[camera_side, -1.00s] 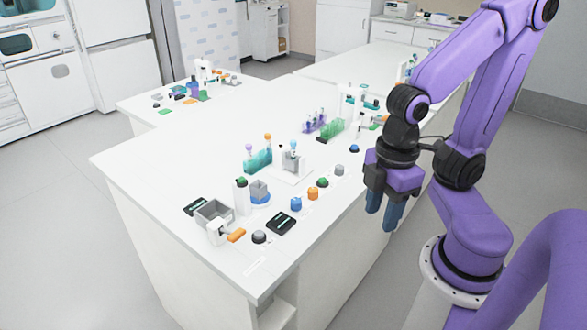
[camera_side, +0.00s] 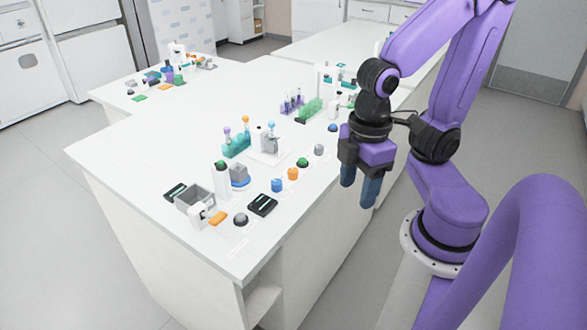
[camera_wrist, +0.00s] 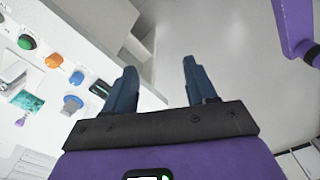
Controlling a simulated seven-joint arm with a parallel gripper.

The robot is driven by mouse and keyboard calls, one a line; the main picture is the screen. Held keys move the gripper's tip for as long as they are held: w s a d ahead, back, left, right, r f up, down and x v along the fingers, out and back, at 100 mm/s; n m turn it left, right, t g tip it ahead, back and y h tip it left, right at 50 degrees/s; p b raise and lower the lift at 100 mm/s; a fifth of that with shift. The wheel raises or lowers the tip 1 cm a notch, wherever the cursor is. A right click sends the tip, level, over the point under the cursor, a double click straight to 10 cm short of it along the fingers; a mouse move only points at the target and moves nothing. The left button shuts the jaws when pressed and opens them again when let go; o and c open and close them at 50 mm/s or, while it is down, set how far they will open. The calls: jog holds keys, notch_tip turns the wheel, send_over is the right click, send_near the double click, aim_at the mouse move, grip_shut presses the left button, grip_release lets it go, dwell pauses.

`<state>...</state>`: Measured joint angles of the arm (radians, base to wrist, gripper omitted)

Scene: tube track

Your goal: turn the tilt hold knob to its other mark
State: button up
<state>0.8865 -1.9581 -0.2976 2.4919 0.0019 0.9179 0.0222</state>
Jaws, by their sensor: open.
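The knobs stand in a row along the bench edge in the side view: a blue knob (camera_side: 277,185), an orange knob (camera_side: 292,173), a green knob (camera_side: 302,162) and a grey knob (camera_side: 319,149). The labels are too small to read, so I cannot tell which is the tilt hold knob or its mark. The wrist view shows the green knob (camera_wrist: 26,42), orange knob (camera_wrist: 54,61) and blue knob (camera_wrist: 77,77) at left. My gripper (camera_side: 358,188) is open and empty, fingers down, off the bench edge to the right of the row. Its fingers (camera_wrist: 160,72) are apart in the wrist view.
On the white bench (camera_side: 130,150) stand a grey open box (camera_side: 193,201), a black display unit (camera_side: 262,205), a grey dome (camera_side: 240,219), a teal tube rack (camera_side: 236,147) and a green rack (camera_side: 309,110). The bench's left part is clear. Floor lies beneath my gripper.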

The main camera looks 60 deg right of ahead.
jog(key=w+r+m, duration=0.1)
jog(key=w+m, duration=0.5)
jog(key=w, duration=0.1)
notch_tip(320, 180, up, 3)
jog(key=m, duration=1.7)
send_over(293, 169)
notch_tip(293, 169, down, 18)
jog(key=shift+r, duration=0.15)
grip_shut()
